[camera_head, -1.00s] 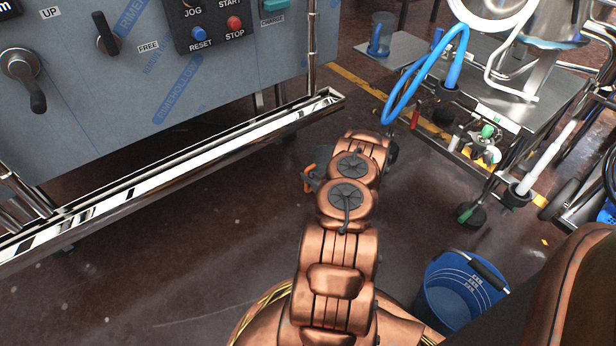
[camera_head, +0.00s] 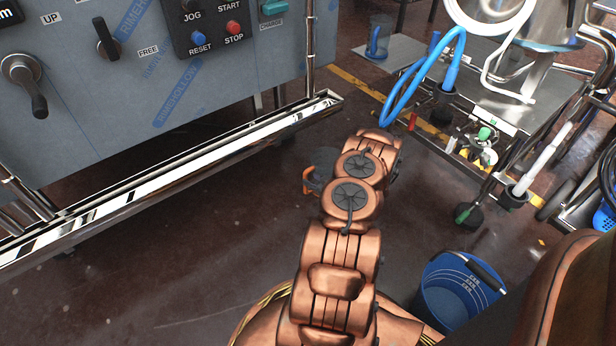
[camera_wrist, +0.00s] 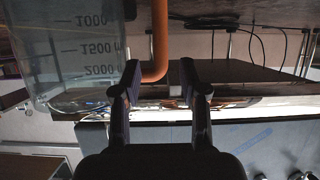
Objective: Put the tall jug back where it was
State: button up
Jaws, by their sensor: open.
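A clear jug (camera_wrist: 75,50) with printed volume marks fills the upper left of the wrist view. Its orange handle (camera_wrist: 160,45) passes between the two fingers of my gripper (camera_wrist: 158,85). The fingers are open, one on each side of the handle. In the head view my arm hides most of this jug; part of its orange handle (camera_head: 308,183) shows left of the wrist. Its base is out of view. Another clear jug with a blue handle (camera_head: 377,40) stands on a grey platform (camera_head: 398,50) at the top. I cannot tell which jug is taller.
A grey machine panel (camera_head: 130,130) with a shiny metal rail (camera_head: 180,180) stands at the left. A metal trolley (camera_head: 505,115) with a blue hose (camera_head: 410,85) stands at the right. A blue bucket (camera_head: 455,295) is on the floor beside my arm. The floor at lower left is clear.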

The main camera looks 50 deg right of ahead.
jog(key=p+v, duration=0.2)
jog(key=v, duration=0.6)
jog(key=w+a+r+n+g+y, duration=0.1)
jog(key=w+a+r+n+g, duration=0.3)
jog(key=w+r, duration=0.7)
jog(key=a+r+m+g, duration=0.2)
jog(key=a+r+g, duration=0.4)
jog(key=a+r, duration=0.85)
jog(key=s+a+r+g, duration=0.1)
jog(key=s+a+r, duration=0.25)
jog(key=a, duration=0.25)
jog(key=s+a+r+g+y, duration=0.1)
jog(key=s+a+r, duration=0.2)
jog(key=s+a, duration=0.25)
jog(key=s+a+r+g, duration=0.1)
jog(key=s+a+r, duration=0.25)
jog(key=a, duration=0.35)
jog(key=s+a+r+g+y, duration=0.1)
jog(key=s+a+r+g, duration=0.1)
jog(key=s+a, duration=0.3)
jog(key=s+a+r+n+g+y, duration=0.1)
jog(key=s+a+r, duration=0.3)
jog(key=s, duration=0.9)
jog(key=a, duration=0.2)
jog(key=shift+s+a+g, duration=0.2)
jog(key=shift+a+g, duration=0.1)
jog(key=shift+g, duration=0.1)
jog(key=shift+r, duration=0.1)
